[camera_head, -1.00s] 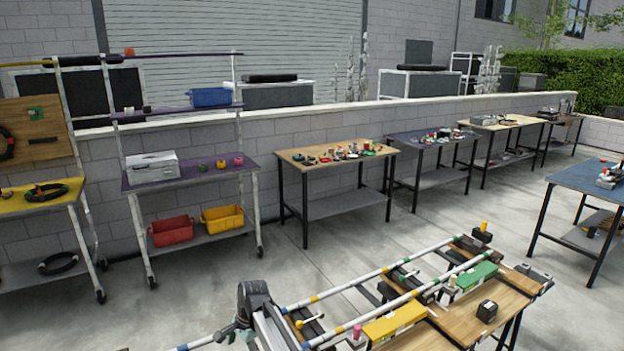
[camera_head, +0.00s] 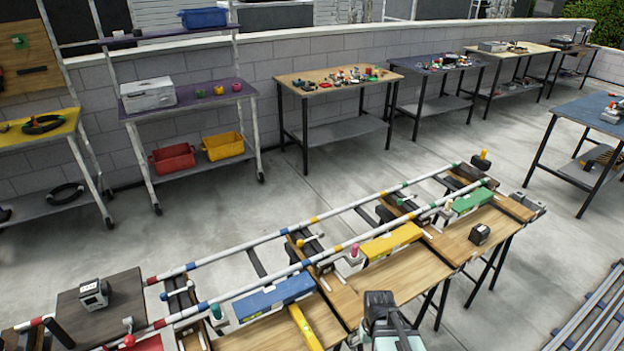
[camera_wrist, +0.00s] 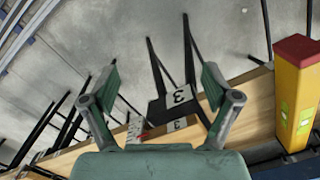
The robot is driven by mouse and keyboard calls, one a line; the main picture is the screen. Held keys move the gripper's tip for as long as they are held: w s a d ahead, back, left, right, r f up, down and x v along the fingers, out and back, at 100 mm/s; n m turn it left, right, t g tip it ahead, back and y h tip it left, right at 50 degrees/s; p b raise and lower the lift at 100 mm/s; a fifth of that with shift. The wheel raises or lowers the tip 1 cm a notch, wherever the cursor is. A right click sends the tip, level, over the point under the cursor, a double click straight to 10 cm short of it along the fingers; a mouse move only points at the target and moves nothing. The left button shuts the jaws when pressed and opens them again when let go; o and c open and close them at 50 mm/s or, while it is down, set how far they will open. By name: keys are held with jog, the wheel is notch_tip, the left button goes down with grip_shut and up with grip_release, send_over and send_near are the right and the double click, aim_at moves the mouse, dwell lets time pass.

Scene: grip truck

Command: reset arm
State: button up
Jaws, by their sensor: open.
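My gripper (camera_wrist: 160,100) is open and empty in the wrist view, its two green-grey fingers spread apart. Behind the fingers show a wooden bench top (camera_wrist: 240,125), black bench legs and the concrete floor. A yellow level with a red end (camera_wrist: 297,95) stands out at the right of the wrist view. In the head view, part of my arm shows at the bottom centre, over the near edge of the bench; my fingertips cannot be made out there. A yellow level (camera_head: 305,328) lies on the bench just left of my arm.
Long striped rails (camera_head: 330,250) run along the bench past blue (camera_head: 275,297), yellow (camera_head: 391,243) and green blocks (camera_head: 472,200). A black box (camera_head: 480,234) sits near the bench's right end. Metal rails (camera_head: 595,315) lie at the lower right. Open floor separates the bench from the rear tables (camera_head: 330,81).

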jog(key=s+f+g, duration=0.3)
jog(key=s+f, duration=0.4)
jog(key=s, duration=0.6)
jog(key=s+f+g, duration=0.3)
jog(key=s+f, duration=0.5)
jog(key=s, duration=0.5)
jog(key=shift+s+f, duration=0.15)
